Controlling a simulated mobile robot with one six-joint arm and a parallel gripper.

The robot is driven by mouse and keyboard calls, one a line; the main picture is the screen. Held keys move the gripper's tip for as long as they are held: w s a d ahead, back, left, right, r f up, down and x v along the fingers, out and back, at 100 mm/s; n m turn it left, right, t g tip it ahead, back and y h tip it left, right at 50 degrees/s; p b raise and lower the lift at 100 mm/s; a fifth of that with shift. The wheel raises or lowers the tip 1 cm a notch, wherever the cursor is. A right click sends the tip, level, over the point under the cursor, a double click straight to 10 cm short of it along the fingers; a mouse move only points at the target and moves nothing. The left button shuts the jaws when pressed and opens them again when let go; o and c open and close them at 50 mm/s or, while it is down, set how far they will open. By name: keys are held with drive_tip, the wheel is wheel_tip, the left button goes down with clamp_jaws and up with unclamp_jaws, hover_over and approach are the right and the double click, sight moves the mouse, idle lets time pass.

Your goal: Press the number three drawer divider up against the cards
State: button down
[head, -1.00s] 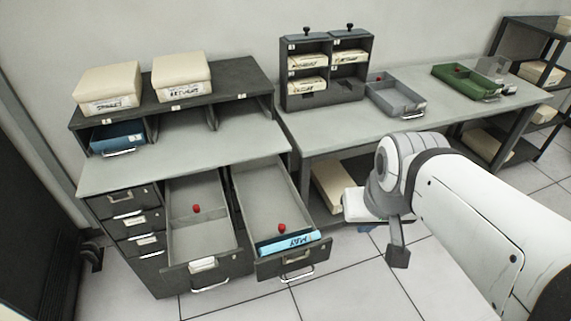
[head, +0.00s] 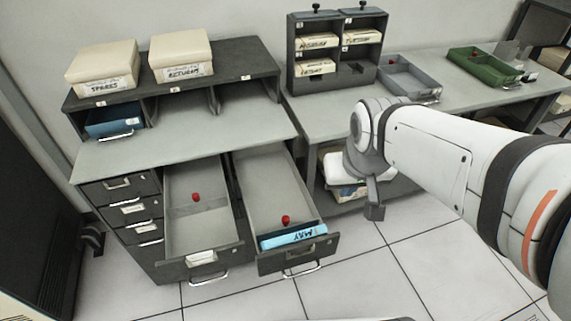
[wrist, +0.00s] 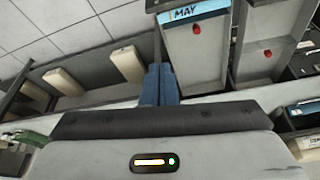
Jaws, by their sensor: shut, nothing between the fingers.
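Two drawers stand pulled out. The right drawer (head: 270,188) holds a blue card pack (head: 293,236) marked MAY at its front end. A red divider knob (head: 285,220) stands just behind the pack; I cannot tell whether its divider touches the cards. The left drawer (head: 190,238) has a divider (head: 208,207) with a red knob midway and shows no cards. I cannot read the drawer numbers. My gripper (head: 374,211) is shut and empty, to the right of the right drawer and apart from it. The wrist view shows my shut fingers (wrist: 158,85), the MAY pack (wrist: 194,14) and its knob (wrist: 196,28).
Shut drawers (head: 132,208) lie to the left. Cream boxes (head: 180,55) stand on the cabinet shelf. A pigeonhole rack (head: 335,55), a grey tray (head: 412,85) and a green tray (head: 484,66) stand on the bench. The floor before the drawers is clear.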

drive_tip(key=w+a+f+n+b, duration=0.1)
drive_tip(key=w+a+f+b, duration=0.4)
drive_tip(key=f, duration=0.4)
drive_tip(key=n+y+b, duration=0.1)
drive_tip(key=b, duration=0.2)
hover_over(285, 217)
drive_tip(key=f, duration=1)
drive_tip(key=shift+s+d, duration=0.1)
drive_tip(key=shift+s, duration=0.2)
drive_tip(key=b+x, duration=0.7)
drive_tip(key=x, duration=0.3)
drive_tip(key=shift+w+f, duration=0.1)
drive_tip(key=shift+w, duration=0.1)
drive_tip(key=shift+s+d, duration=0.1)
drive_tip(key=shift+s, duration=0.05)
drive_tip(key=shift+s+d+b, duration=0.2)
drive_tip(key=shift+s+b, duration=0.05)
drive_tip(key=shift+s, duration=0.45)
drive_tip(key=shift+s+d+b, duration=0.2)
drive_tip(key=shift+s, duration=0.55)
drive_tip(key=shift+w, duration=0.1)
